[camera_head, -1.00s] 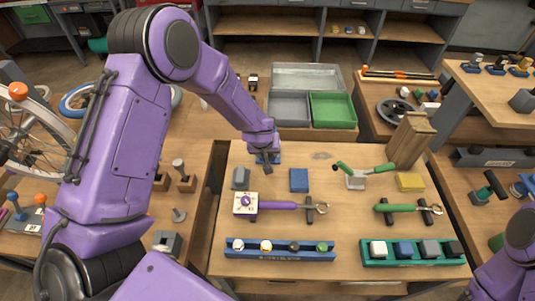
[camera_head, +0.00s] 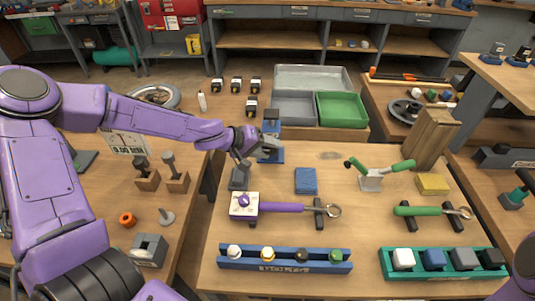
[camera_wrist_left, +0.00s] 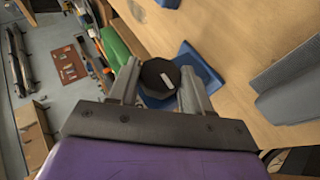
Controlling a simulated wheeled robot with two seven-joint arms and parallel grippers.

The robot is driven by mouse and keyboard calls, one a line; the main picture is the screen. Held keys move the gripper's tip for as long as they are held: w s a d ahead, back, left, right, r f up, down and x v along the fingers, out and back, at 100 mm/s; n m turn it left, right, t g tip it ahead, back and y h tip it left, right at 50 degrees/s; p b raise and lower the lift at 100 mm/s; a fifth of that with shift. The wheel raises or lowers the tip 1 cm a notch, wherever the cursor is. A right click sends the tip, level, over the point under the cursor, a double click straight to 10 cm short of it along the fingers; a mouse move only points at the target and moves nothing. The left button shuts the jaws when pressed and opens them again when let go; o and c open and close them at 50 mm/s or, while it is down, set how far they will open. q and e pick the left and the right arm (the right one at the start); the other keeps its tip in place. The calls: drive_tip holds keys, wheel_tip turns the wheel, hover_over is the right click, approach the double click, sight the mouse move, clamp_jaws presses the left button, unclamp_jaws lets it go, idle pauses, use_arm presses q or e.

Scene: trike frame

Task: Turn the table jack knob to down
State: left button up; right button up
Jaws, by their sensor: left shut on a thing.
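The table jack appears to be the blue device (camera_head: 272,128) at the back left of the middle table, left of the green tray. Its dark, many-sided knob (camera_wrist_left: 160,75) with a pale mark on its face shows in the left wrist view, above a blue base (camera_wrist_left: 202,70). My left gripper (camera_head: 262,146) reaches it from the left. Its two fingers (camera_wrist_left: 160,90) lie on either side of the knob and are shut on it. In the head view the arm and fingers hide much of the knob. My right gripper is out of view.
A green tray (camera_head: 341,109) is behind.

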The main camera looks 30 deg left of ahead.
use_arm(q)
drive_tip(key=shift+f+h, duration=0.1)
drive_tip(key=shift+h, duration=0.2)
idle(0.4)
drive_tip(key=o, duration=1)
